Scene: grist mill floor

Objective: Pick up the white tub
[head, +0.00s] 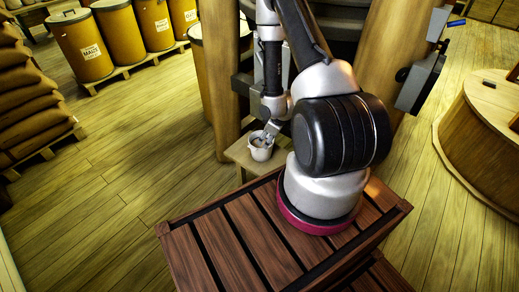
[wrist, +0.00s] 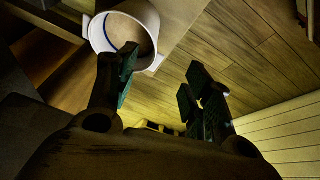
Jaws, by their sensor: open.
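The white tub (head: 260,152) stands upright on a small pale wooden stand (head: 238,154) near the middle of the head view. In the wrist view the white tub (wrist: 148,14) is at the upper left, with small side handles, a blue line inside and a tan inside surface. My gripper (wrist: 160,76) is open, its two dark-padded fingers apart. The left fingertip overlaps the tub's mouth and near rim in the picture; I cannot tell if it is inside or touching. The right finger is clear of the tub. In the head view my gripper (head: 271,130) is small, just above the tub's rim.
Thick wooden posts (head: 217,80) stand close behind the stand. Orange drums (head: 84,45) on pallets are at the back left, and stacked sacks (head: 25,95) at the far left. A round wooden casing (head: 485,125) is at the right. The plank floor at left is clear.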

